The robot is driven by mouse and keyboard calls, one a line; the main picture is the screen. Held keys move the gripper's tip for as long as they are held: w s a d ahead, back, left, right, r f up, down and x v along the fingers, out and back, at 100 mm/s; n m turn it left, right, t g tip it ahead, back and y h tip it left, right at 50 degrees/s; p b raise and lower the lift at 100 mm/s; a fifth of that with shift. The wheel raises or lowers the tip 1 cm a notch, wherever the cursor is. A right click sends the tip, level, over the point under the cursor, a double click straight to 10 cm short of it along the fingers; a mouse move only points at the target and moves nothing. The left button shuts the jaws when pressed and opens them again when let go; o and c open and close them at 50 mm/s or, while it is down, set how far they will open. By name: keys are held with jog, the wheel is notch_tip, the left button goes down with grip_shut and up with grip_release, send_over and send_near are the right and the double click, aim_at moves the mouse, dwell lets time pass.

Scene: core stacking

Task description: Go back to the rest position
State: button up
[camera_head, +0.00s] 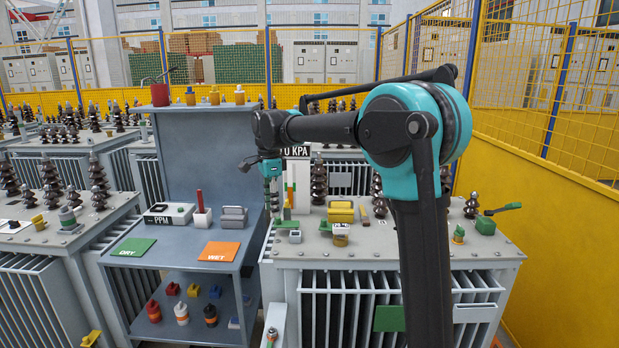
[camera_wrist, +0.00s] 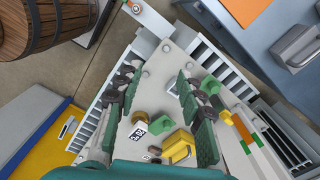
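My gripper (camera_head: 274,205) hangs below my arm at the left edge of the transformer top (camera_head: 385,255) in the head view. In the wrist view my gripper (camera_wrist: 158,85) has its two green-padded fingers spread apart. Nothing is held between them. Small parts show on the transformer top beyond the fingers: a yellow block (camera_wrist: 178,147), a small yellow and white labelled part (camera_wrist: 138,133) and a green valve-like part (camera_wrist: 209,86). In the head view the yellow block (camera_head: 340,212) sits to the right of my gripper. My arm hides part of the transformer top.
A blue-grey workbench (camera_head: 180,255) stands left, with a PPM meter (camera_head: 169,214), a green DRY card (camera_head: 134,247) and an orange WET card (camera_head: 219,251). Dark insulators (camera_head: 319,182) rise behind. Yellow fencing (camera_head: 545,215) bounds the right. A barrel (camera_wrist: 45,25) shows in the wrist view.

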jog(key=s+d+f+n+t, duration=0.2)
jog(key=s+d+f+n, duration=0.45)
jog(key=d, duration=0.65)
jog(key=s+d+f+n+t, duration=0.1)
jog(key=s+d+f+n, duration=0.2)
jog(key=s+d+f, duration=0.75)
jog(key=s+d+f+n+t, duration=0.1)
jog(key=s+d+f+n, duration=0.2)
jog(key=s+d+f, duration=0.2)
jog(key=s+d, duration=0.2)
jog(key=s, duration=0.1)
jog(key=shift+f+n, duration=0.25)
jog(key=shift+n, duration=0.1)
